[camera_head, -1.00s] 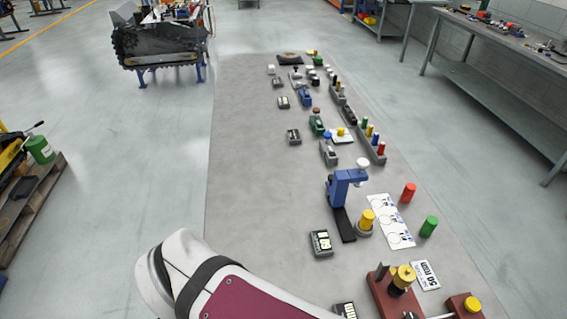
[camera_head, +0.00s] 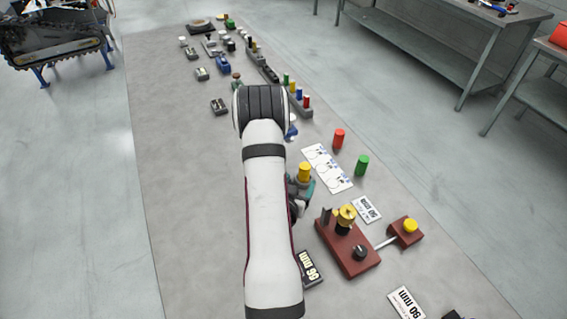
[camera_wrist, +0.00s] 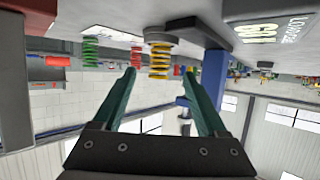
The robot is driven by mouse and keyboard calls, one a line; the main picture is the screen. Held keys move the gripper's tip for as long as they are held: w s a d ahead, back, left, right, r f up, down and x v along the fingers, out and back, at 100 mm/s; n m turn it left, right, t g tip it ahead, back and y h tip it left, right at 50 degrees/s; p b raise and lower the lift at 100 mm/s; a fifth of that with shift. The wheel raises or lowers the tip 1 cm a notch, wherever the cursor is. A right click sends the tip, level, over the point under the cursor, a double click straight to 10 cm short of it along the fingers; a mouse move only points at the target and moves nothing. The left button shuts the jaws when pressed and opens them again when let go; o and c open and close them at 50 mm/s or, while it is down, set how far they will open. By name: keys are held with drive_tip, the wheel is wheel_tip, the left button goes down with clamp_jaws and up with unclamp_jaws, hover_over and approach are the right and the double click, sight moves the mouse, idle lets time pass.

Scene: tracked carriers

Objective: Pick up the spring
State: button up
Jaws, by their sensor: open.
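A yellow spring (camera_head: 304,171) stands upright at the middle of the mat, just right of my forearm. In the wrist view, which is upside down, the yellow spring (camera_wrist: 159,62) sits on a round grey base (camera_wrist: 160,36), lined up between the teal fingertips of my gripper (camera_wrist: 160,71). My gripper is open, with a gap on both sides of the spring; I cannot tell how far the spring reaches between the fingers. A red spring (camera_head: 339,138) and a green spring (camera_head: 362,165) stand to the right; the green one (camera_wrist: 91,52) also shows in the wrist view.
A white card with circles (camera_head: 327,168) lies between the springs. A dark red fixture (camera_head: 346,249) with a yellow top stands in front. A blue post (camera_wrist: 214,75) rises close beside one finger in the wrist view. Bare mat (camera_head: 190,220) lies left of my arm.

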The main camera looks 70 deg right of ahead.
sight(304, 172)
drive_tip(key=x, duration=0.7)
drive_tip(key=shift+d, duration=0.2)
clamp_jaws()
